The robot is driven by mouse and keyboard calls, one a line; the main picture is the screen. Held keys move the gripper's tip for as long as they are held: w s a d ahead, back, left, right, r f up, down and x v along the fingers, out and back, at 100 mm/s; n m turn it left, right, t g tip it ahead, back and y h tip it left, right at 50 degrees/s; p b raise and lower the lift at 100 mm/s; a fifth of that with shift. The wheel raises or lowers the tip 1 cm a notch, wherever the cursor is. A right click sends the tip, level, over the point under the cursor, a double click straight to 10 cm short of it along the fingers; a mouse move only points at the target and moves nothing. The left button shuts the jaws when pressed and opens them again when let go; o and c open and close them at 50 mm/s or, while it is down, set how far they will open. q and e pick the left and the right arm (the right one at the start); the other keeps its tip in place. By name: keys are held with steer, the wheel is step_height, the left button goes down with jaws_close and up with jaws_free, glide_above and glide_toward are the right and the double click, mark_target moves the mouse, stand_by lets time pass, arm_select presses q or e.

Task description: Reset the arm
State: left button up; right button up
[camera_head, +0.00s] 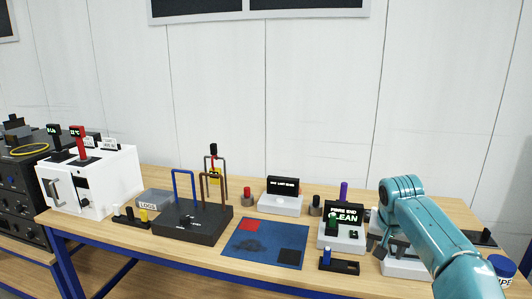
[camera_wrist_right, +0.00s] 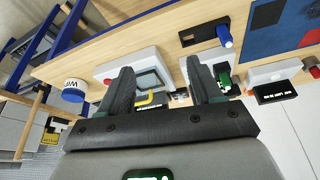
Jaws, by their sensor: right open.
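My teal right arm (camera_head: 440,235) comes in from the lower right in the head view and bends down over the right part of the workbench. Its gripper is mostly hidden there behind the arm. In the right wrist view my right gripper (camera_wrist_right: 160,85) has its two dark fingers wide apart, with nothing held between them. Beyond the fingers is a white device (camera_wrist_right: 107,70) with a grey recess and a yellow bent piece; I cannot tell whether the fingers touch it. The same white device (camera_head: 405,268) shows partly under the arm in the head view. My left gripper is not in view.
The wooden workbench (camera_head: 205,263) holds a white box (camera_head: 110,175) at left, a black stand with hoops (camera_head: 190,222), a blue mat (camera_head: 262,243) and a device with a "CLEAN" display (camera_head: 345,215). A wipes tub (camera_head: 502,268) stands at the right. Space above the bench's middle is free.

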steer(key=a+f+n+y, duration=0.1)
steer(key=a+f+n, duration=0.15)
steer(key=f, duration=0.65)
steer(key=a+f+n+y, duration=0.1)
steer(key=a+f, duration=0.3)
steer(key=f, duration=0.5)
steer(key=s+a+f+g+y, duration=0.2)
steer(key=s+a+f, duration=0.4)
steer(key=s+f, duration=0.45)
steer(key=s+a+f, duration=0.1)
steer(key=s+f, duration=0.2)
steer(key=s, duration=0.5)
steer(key=s+a+f+g+y, duration=0.1)
steer(key=s+a+f, duration=0.1)
steer(key=s, duration=0.7)
steer(key=s+a+f, duration=0.2)
steer(key=s+f, duration=0.2)
steer(key=s, duration=0.4)
steer(key=shift+s+f+y, duration=0.3)
steer(key=shift+y, duration=0.1)
